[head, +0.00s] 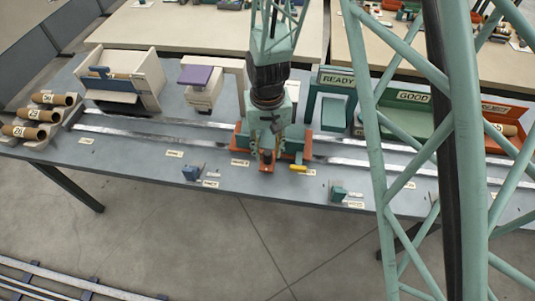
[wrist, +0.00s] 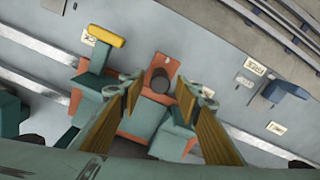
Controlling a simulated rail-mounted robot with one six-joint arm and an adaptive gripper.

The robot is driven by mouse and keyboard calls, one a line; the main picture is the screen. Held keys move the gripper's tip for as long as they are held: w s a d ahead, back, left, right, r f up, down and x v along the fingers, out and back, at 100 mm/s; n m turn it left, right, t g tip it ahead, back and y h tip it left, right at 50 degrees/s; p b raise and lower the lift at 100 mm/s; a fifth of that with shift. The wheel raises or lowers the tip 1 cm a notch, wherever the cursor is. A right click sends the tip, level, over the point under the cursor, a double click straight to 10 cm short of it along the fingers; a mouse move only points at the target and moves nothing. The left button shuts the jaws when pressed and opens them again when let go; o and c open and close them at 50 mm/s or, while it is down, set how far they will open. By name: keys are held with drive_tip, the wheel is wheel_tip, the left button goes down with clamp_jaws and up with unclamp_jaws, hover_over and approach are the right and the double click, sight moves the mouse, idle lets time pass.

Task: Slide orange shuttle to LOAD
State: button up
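The orange shuttle (head: 240,138) sits across the two pale rails at mid-table, partly hidden under my arm in the head view. In the wrist view its front orange plate (wrist: 171,62) carries a dark round knob (wrist: 160,80). A green arm with a yellow handle (wrist: 105,36) sits beside it; the handle also shows in the head view (head: 298,168). My gripper (wrist: 158,88) is over the shuttle, fingers apart on either side of the knob with visible gaps. In the head view my gripper (head: 267,138) points down at the shuttle. Exact fingertip height is unclear. No label clearly reads LOAD.
The rails (head: 170,120) run left and right. A cream cradle unit (head: 135,85), a purple-topped block (head: 197,84), a READY stand (head: 333,108) and a GOOD bin (head: 408,122) stand behind them. Blue (head: 190,172) and green (head: 338,192) stops sit in front. Cardboard tubes (head: 40,115) lie at left.

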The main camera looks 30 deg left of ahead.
drive_tip(key=shift+f, duration=1)
clamp_jaws()
